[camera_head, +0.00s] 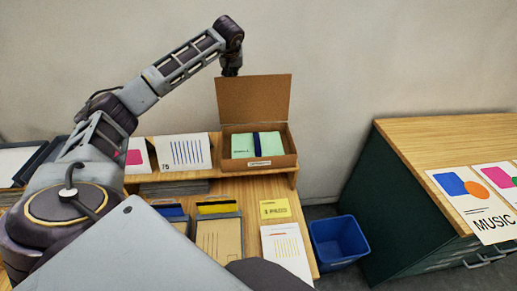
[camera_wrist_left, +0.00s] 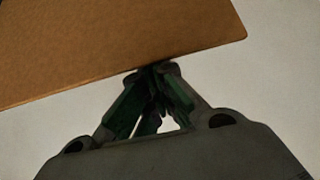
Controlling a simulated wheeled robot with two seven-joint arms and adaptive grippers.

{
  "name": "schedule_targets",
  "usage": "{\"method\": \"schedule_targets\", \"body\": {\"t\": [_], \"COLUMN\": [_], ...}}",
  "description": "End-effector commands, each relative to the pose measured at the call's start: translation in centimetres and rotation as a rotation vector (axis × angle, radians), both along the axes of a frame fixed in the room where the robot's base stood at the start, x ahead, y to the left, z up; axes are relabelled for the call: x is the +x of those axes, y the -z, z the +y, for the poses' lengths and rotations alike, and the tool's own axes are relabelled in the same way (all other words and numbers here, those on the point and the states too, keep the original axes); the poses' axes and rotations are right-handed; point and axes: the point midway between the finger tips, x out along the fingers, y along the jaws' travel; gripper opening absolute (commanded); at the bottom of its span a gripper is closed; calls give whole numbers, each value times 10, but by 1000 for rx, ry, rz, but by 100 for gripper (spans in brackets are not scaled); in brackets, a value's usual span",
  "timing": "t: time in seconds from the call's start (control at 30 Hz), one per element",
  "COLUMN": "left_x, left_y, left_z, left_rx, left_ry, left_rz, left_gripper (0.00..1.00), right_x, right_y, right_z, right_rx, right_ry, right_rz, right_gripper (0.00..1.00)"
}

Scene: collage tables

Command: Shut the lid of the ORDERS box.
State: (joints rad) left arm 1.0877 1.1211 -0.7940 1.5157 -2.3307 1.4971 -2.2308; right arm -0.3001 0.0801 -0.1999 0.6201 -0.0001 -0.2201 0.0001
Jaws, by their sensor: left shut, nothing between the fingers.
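The ORDERS box (camera_head: 258,163) is a brown cardboard box on the raised shelf at the back of the desk. Its lid (camera_head: 254,98) stands open, about upright, and also fills the upper left of the left wrist view (camera_wrist_left: 110,45). A pale green item (camera_head: 243,145) with a dark blue band lies inside the box. The label on the front is too small to read. My left gripper (camera_head: 231,72) is at the lid's top edge, near its left end. Its fingers (camera_wrist_left: 150,72) are shut and empty, at the lid's edge; I cannot tell if they touch. My right gripper is not in view.
Cards (camera_head: 183,152) stand on the shelf left of the box. Folders and a yellow card (camera_head: 275,209) lie on the lower desk. A blue bin (camera_head: 339,240) stands on the floor between the desk and a green cabinet (camera_head: 390,190) with posters on top.

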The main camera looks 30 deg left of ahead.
Motion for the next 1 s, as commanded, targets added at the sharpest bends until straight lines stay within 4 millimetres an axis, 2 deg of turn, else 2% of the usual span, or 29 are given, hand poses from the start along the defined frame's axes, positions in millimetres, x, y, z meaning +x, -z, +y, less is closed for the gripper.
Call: {"method": "schedule_targets", "body": {"t": [1.0], "left_x": [-1], "left_y": [28], "left_z": [0], "left_rx": [-1], "left_ry": [1], "left_rz": [7], "left_gripper": [0], "right_x": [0], "right_y": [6], "right_z": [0], "right_rx": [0], "right_ry": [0], "right_rz": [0], "right_gripper": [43]}}
